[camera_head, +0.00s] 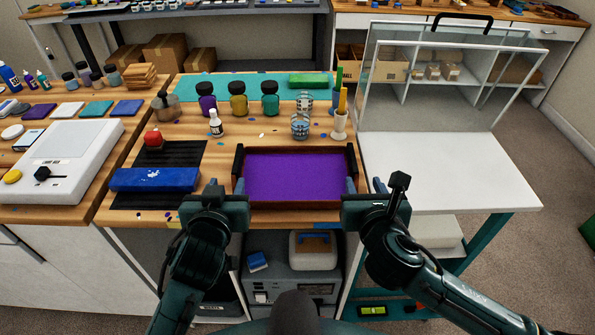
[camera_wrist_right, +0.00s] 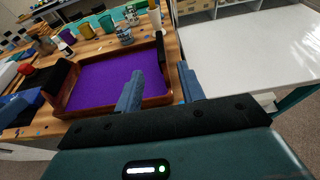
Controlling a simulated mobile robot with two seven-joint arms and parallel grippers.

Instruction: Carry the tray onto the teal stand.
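The tray (camera_head: 295,205) has brown and dark walls and a flat purple filling; it sits on the wooden bench near its front edge and also shows in the right wrist view (camera_wrist_right: 90,112). The teal stand (camera_head: 455,175), with a white top and teal legs, adjoins the bench on the right. My left gripper (camera_head: 226,186) is open at the tray's left wall, one finger on either side. My right gripper (camera_head: 364,186) is open at the right wall. In the wrist view its fingers (camera_wrist_right: 160,85) straddle that wall with gaps; contact is not visible.
A clear-walled case (camera_head: 440,90) stands at the back of the stand; the white top before it is clear. Cups (camera_head: 300,125) and paint jars (camera_head: 238,100) stand behind the tray. A blue wrapped block (camera_head: 155,179) lies left of it on a black mat.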

